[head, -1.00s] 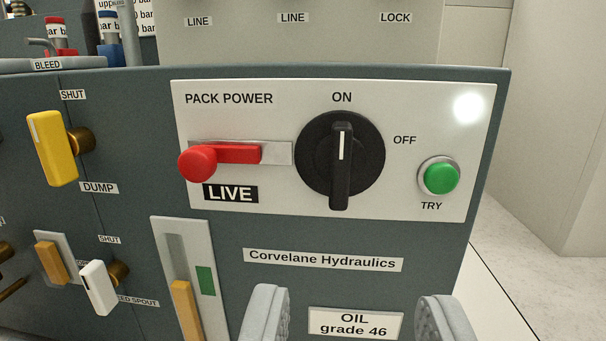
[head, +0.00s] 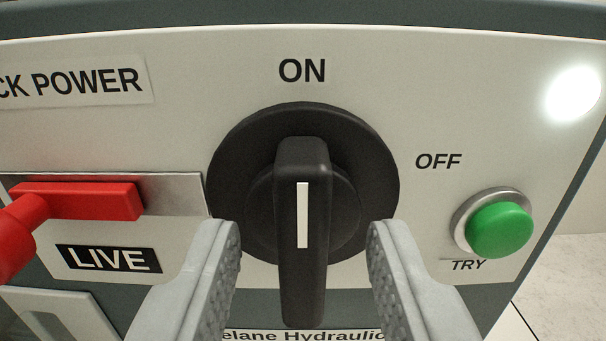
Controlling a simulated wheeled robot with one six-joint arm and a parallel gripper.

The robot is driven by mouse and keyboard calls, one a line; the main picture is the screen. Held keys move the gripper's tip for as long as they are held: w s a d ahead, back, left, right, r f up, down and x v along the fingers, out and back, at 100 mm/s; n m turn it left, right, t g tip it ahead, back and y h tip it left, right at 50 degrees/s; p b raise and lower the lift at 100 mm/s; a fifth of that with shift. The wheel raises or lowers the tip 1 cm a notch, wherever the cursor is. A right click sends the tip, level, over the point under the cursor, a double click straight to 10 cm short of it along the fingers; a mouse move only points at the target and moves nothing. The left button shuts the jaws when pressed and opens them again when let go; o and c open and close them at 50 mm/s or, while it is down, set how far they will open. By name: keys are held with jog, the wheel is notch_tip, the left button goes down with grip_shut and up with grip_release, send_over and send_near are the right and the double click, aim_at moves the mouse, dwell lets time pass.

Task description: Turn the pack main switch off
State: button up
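The pack main switch (head: 303,230) is a black rotary knob with a raised bar handle on a round black base (head: 235,150). Its white line stands upright, in line with the ON label (head: 302,71). The OFF label (head: 438,161) is to its right. My gripper (head: 303,245) is open, with one grey finger on each side of the bar handle. A gap shows between each finger and the handle. The fingers overlap the lower part of the round base in the view.
A red lever (head: 90,201) on a metal plate is left of the switch, above a LIVE label (head: 108,259). A green TRY button (head: 499,230) is to the right. The white panel (head: 200,75) ends near the right edge.

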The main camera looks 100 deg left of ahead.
jog(key=shift+s+a, duration=0.1)
jog(key=shift+a, duration=0.75)
grip_shut()
